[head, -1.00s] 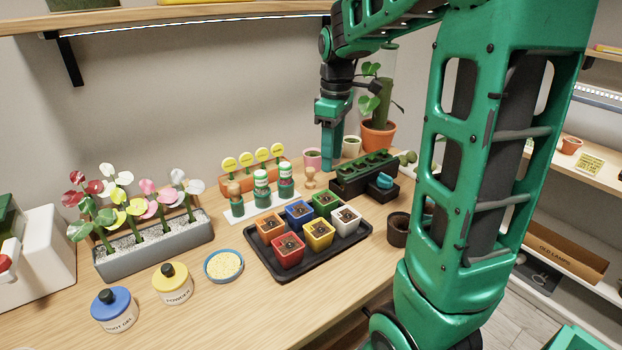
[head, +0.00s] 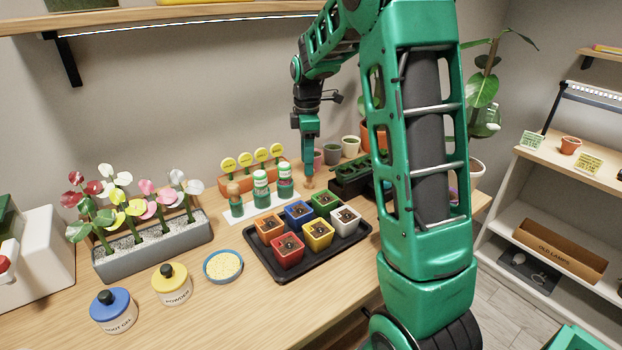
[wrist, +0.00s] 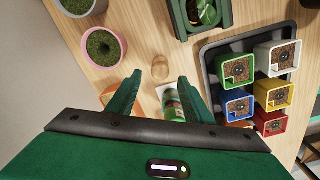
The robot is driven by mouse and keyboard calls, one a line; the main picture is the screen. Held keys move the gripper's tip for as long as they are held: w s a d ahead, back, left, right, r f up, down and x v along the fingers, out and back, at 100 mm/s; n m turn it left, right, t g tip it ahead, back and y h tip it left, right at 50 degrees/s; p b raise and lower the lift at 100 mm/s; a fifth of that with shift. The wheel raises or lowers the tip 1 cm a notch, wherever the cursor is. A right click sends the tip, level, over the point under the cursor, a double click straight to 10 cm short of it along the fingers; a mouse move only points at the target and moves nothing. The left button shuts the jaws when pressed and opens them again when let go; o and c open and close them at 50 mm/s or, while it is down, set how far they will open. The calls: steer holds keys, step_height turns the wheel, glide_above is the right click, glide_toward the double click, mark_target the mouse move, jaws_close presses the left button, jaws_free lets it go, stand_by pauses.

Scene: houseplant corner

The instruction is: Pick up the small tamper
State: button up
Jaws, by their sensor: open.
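The small tamper (head: 309,184) is a little wooden piece standing on the table, right of the green bottles and behind the plant tray. My gripper (head: 310,166) is directly above it in the head view, pointing down and partly covering it. In the wrist view, the tamper's round tan top (wrist: 160,68) shows between and slightly beyond the tips of my open gripper (wrist: 160,78). The fingers appear apart from it, with nothing held. Its lower part is hidden from above.
A black tray (head: 284,277) of coloured pots stands in front. Green bottles (head: 261,190) on a white mat (head: 246,217) stand close on the left. Yellow labels (head: 261,156) in an orange holder and small planted pots (head: 350,146) are behind. A dark green rack (head: 350,185) is close on the right.

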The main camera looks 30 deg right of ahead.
mark_target(309, 178)
steer(key=f, duration=0.5)
steer(key=shift+d, duration=0.25)
steer(key=shift+c, duration=0.3)
steer(key=c, duration=1.1)
steer(key=shift+o, duration=0.2)
steer(key=shift+r, duration=0.1)
